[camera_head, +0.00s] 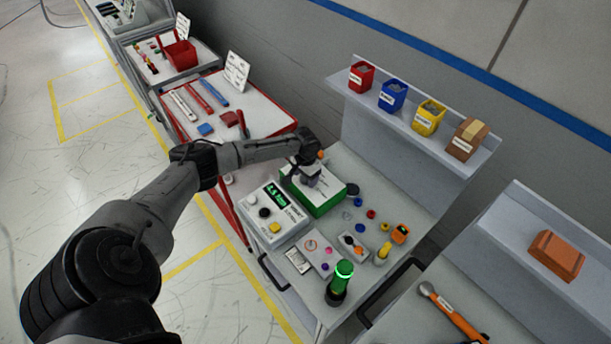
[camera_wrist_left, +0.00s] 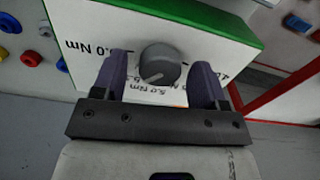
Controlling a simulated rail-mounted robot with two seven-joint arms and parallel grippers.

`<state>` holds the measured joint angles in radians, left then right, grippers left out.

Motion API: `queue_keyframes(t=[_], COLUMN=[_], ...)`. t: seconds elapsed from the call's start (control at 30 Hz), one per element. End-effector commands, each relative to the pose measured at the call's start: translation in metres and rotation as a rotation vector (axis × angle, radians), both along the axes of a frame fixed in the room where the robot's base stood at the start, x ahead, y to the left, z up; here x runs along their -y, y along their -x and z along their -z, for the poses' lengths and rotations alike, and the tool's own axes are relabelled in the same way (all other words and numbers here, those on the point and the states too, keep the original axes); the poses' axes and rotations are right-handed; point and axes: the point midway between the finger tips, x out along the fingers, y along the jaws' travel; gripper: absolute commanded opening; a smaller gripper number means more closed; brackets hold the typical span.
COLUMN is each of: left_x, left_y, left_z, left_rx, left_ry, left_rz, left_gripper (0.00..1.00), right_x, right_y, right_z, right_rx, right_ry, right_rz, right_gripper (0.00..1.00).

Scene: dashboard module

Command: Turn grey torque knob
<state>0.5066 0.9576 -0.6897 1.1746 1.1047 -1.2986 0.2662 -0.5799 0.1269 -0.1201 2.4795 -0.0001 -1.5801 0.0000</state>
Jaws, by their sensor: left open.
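The grey torque knob (camera_wrist_left: 159,65) sits on the white top face of a green-sided box, with "Nm" markings printed around it in the left wrist view. In the head view the green box (camera_head: 318,203) stands on the workbench, and my left arm hides the knob. My left gripper (camera_wrist_left: 162,78) is open, with one finger on each side of the knob. Small gaps show between the knob and both fingers. In the head view my left gripper (camera_head: 310,178) is over the box's top. My right gripper is not in view.
A white module with a green display (camera_head: 277,212) stands beside the box. A green-lit lamp (camera_head: 340,283) and several small coloured knobs are nearer the front. Red, blue, yellow and brown bins line the shelf (camera_head: 413,128) behind. A red-edged table (camera_head: 270,122) with tools is at left.

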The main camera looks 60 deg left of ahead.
Motion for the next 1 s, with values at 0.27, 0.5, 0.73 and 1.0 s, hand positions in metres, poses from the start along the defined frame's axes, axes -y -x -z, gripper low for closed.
queue_keyframes(t=[0.27, 0.5, 0.73, 1.0], left_x=[0.000, -0.001, 0.000, 0.000], left_y=[0.000, 0.000, 0.000, 0.000], left_z=[-0.006, -0.045, -0.090, -0.126], left_rx=[0.001, 0.003, 0.003, 0.002], left_ry=[0.000, -0.002, -0.001, 0.000], left_rz=[0.001, 0.001, 0.001, 0.000], left_gripper=[0.66, 0.66, 0.66, 0.66], right_x=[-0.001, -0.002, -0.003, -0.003], right_y=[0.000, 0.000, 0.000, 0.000], right_z=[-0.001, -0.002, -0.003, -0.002], right_rx=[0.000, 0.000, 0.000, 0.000], right_ry=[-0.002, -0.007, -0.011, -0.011], right_rz=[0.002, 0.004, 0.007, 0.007], right_gripper=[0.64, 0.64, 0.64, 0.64])
